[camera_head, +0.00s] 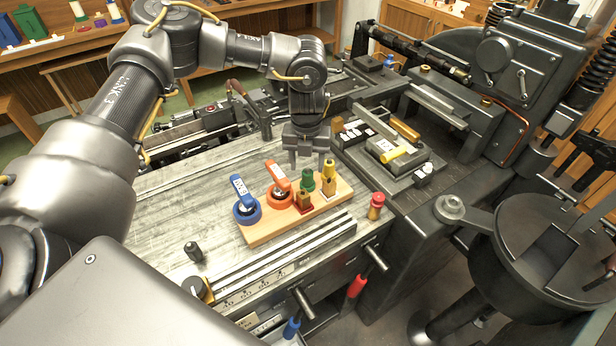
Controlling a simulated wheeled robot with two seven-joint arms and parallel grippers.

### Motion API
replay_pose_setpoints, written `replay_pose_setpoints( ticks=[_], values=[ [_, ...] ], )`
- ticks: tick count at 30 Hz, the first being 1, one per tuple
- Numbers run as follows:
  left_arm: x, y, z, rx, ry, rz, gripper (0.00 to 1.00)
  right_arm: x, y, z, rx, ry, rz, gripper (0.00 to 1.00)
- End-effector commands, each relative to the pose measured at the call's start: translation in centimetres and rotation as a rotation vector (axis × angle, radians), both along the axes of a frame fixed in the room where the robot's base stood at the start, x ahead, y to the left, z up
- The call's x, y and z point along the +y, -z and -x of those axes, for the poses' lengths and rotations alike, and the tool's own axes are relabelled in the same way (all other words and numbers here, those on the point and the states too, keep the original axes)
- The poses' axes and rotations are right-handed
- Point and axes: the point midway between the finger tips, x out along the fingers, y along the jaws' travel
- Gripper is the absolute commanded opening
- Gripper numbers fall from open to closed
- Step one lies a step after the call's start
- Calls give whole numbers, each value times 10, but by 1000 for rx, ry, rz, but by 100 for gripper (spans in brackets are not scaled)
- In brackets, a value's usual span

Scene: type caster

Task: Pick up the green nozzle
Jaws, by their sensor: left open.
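The green nozzle (308,181) stands on a light wooden board (262,238) on the metal worktop. It is near the board's far right part, just left of a yellow nozzle (328,178). My left gripper (307,164) points down from above and behind, with its two fingers spread apart. It appears just above the green nozzle, with nothing between the fingers. I cannot tell whether a finger touches the nozzle. My right gripper is not in view.
A blue ring tool (246,212) and an orange ring tool (279,196) stand on the board's left side. A red-topped piece (376,206) stands right of the board. A small black knob (193,251) is at front left. Dark machinery fills the right.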

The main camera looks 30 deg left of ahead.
Motion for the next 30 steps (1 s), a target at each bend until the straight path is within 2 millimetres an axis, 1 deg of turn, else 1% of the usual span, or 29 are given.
replay_pose_setpoints(
  ticks=[1,4,6,9,12,17,18,27,29,30],
  values=[
    [0,4,1,6,0,-3,54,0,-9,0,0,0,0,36],
    [-1,18,0,6,-1,-4,54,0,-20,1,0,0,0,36],
    [-1,30,0,5,-1,-4,54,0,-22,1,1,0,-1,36],
    [-1,40,0,3,0,-2,54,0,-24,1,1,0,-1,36],
    [-1,45,0,3,0,-1,54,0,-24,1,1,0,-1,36],
    [-1,46,-1,2,0,-2,54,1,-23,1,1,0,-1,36],
    [-1,46,-1,2,0,-2,52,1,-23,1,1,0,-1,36],
    [-1,46,-1,2,0,-2,13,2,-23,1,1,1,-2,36],
    [-1,46,-1,2,0,-2,5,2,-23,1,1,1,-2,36],
    [-1,45,-1,2,0,-2,5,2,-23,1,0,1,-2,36]
  ],
)
